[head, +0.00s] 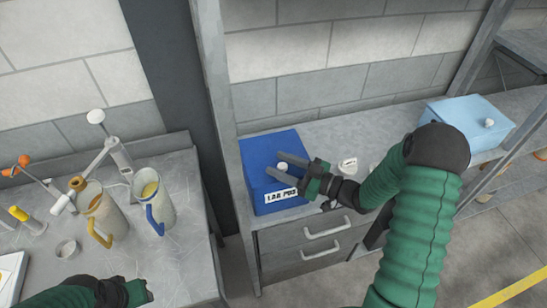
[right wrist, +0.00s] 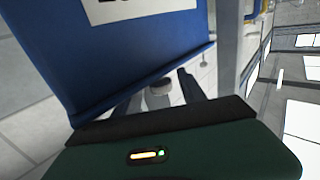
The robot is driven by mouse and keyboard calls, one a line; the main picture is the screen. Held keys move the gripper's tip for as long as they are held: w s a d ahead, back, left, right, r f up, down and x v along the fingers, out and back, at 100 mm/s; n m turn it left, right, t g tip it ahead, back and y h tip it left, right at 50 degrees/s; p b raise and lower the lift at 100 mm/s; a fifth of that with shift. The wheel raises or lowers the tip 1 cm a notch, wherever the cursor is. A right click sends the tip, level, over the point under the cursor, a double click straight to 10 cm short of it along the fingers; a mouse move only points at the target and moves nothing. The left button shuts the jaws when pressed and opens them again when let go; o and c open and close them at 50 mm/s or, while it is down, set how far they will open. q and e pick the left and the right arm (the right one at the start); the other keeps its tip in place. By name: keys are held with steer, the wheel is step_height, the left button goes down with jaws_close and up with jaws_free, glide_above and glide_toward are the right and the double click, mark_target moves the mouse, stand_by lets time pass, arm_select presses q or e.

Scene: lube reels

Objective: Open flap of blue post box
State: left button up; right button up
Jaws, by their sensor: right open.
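The blue post box (head: 262,150) stands on a grey shelf, with a white label (head: 281,195) on its front. A pale round knob (head: 282,166) shows on the box near the front edge. My right gripper (head: 286,166) is open at the box, with its fingers on either side of the knob. In the right wrist view, the knob (right wrist: 158,92) shows between the two fingers (right wrist: 160,92), beside the blue panel (right wrist: 145,55); contact cannot be told. The flap looks closed in the head view. My left gripper (head: 142,291) is low at the left, its jaws unclear.
A light blue box (head: 468,118) with a knob stands farther right on the shelf. A small white item (head: 347,165) lies between the boxes. Jugs (head: 101,212) and pump tools crowd the left bench. A grey upright post (head: 222,110) stands close left of the post box.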

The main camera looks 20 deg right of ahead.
steer(key=x, duration=0.2)
steer(key=shift+w+a+r, duration=0.15)
steer(key=shift+a, duration=0.35)
steer(key=shift+d, duration=0.45)
steer(key=c, duration=0.3)
steer(key=shift+a, duration=0.2)
jaws_close()
steer(key=shift+d, duration=0.1)
